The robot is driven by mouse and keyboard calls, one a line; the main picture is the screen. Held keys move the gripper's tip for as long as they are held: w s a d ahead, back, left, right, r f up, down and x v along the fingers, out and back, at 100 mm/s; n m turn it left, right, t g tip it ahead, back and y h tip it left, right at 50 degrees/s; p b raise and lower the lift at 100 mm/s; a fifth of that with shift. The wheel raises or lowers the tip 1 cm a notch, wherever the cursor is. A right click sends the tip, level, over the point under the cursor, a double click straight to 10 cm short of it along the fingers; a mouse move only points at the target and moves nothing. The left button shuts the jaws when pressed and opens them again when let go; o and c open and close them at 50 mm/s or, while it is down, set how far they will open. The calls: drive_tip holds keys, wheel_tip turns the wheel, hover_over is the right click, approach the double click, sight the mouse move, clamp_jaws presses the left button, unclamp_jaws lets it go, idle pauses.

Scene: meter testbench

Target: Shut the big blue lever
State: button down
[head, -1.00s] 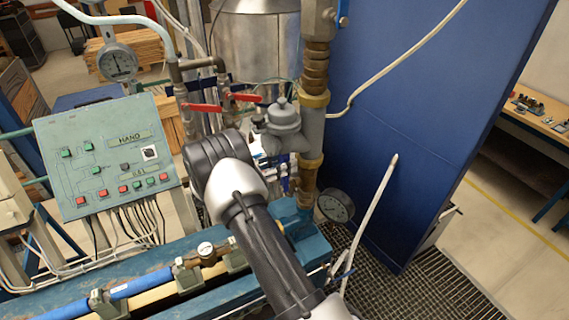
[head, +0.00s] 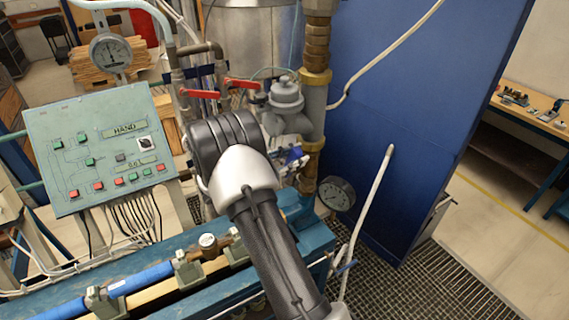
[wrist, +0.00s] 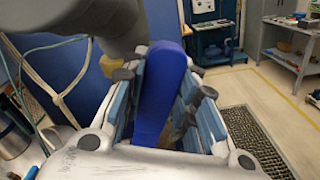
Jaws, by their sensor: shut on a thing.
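The big blue lever (wrist: 162,88) shows in the wrist view as a long, rounded blue bar, running down between the fingers of my gripper (wrist: 168,92). The fingers stand on both sides of it and are shut on it. The lever's lower end and pivot are hidden by the gripper body. In the head view my forearm and wrist cover the gripper, and I cannot clearly make out the lever there.
Two red valve handles (head: 242,84) sit on pipes behind my arm. A grey valve body (head: 287,97), a brass-jointed pipe (head: 316,65) and a pressure gauge (head: 337,193) are close on the right. A control panel (head: 100,150) stands left. A large blue cabinet wall (head: 400,130) is behind.

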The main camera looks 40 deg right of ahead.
drive_tip(key=s+f+m+b, duration=0.3)
drive_tip(key=f+m+b, duration=0.2)
drive_tip(key=b, duration=0.7)
drive_tip(key=s+a+f+m+b, duration=0.1)
drive_tip(key=s+f+m+b, duration=0.2)
drive_tip(key=m+b, duration=0.5)
drive_tip(key=f+b, duration=0.1)
drive_tip(key=b, duration=0.3)
drive_tip(key=shift+a+f, duration=0.2)
drive_tip(key=shift+f, duration=0.2)
drive_tip(key=shift+b, duration=0.3)
drive_tip(key=c, duration=1.2)
unclamp_jaws()
drive_tip(key=shift+c, duration=0.2)
drive_tip(key=v, duration=1.2)
